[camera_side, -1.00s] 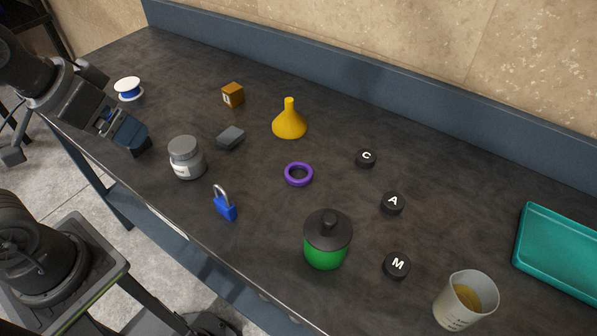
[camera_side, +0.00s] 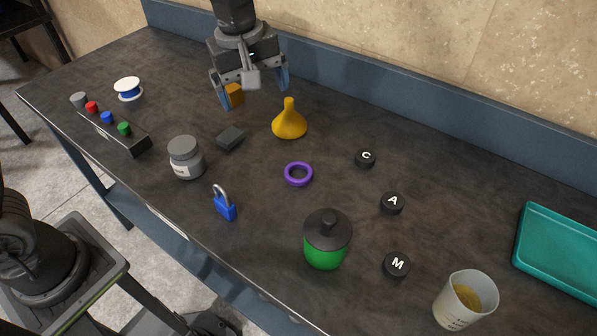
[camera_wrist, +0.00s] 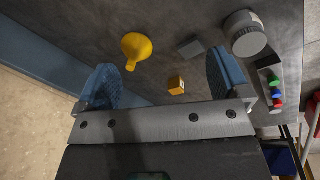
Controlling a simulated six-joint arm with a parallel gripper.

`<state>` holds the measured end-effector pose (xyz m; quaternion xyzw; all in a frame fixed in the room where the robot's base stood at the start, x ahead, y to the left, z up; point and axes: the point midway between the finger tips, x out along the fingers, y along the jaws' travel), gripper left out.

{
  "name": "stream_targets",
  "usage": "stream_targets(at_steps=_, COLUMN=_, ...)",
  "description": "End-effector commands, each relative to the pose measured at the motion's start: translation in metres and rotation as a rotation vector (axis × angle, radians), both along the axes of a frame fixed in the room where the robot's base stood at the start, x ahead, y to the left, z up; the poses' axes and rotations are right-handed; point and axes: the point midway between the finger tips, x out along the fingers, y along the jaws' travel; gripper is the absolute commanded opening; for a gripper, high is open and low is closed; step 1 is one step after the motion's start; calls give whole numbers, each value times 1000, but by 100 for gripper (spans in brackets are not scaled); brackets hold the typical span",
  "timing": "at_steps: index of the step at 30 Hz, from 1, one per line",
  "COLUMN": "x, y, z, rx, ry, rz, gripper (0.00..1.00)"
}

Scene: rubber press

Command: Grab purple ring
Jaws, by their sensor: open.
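The purple ring (camera_side: 286,174) lies flat on the dark bench in the side view, below the yellow funnel. It does not show in the wrist view. My gripper (camera_side: 253,98) is open above the back of the bench, around where the small orange box (camera_side: 235,95) stands, up and left of the ring. Its blue fingers are spread wide with nothing between them that I can see held. In the wrist view my gripper (camera_wrist: 165,85) is also open, with the orange box (camera_wrist: 176,86) seen between the fingers below.
The yellow funnel (camera_side: 290,124) stands between my gripper and the ring. A grey block (camera_side: 230,138), grey jar (camera_side: 186,158), blue padlock (camera_side: 225,206) and green bottle (camera_side: 326,250) stand around. Black lettered discs lie right of the ring, one being C (camera_side: 366,158).

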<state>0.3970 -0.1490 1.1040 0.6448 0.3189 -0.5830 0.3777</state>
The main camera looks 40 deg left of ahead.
Motion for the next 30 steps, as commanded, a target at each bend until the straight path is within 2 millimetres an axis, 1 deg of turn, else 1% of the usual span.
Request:
stream_targets(at_steps=1, x=13, y=-12, z=-14, rx=0, ry=34, rz=62, gripper=94)
stream_targets(at_steps=3, x=25, y=-25, z=-29, rx=0, ry=65, rz=151, gripper=94)
stream_targets(at_steps=6, x=38, y=-39, z=-46, rx=3, ry=97, rz=249, gripper=94)
stream_targets(at_steps=9, x=44, y=-47, z=-56, rx=8, ry=114, rz=311, gripper=94)
stream_targets(at_steps=14, x=47, y=-51, z=-70, rx=11, ry=125, rz=342, gripper=94)
stream_targets(at_steps=21, x=46, y=-51, z=-116, rx=12, ry=126, rz=341, gripper=94)
stream_targets(at_steps=24, x=46, y=-51, z=-132, rx=11, ry=125, rz=341, gripper=94)
stream_targets(at_steps=27, x=46, y=-51, z=-142, rx=10, ry=122, rz=341, gripper=94)
stream_targets(at_steps=30, x=46, y=-51, z=-147, rx=9, ry=122, rz=340, gripper=94)
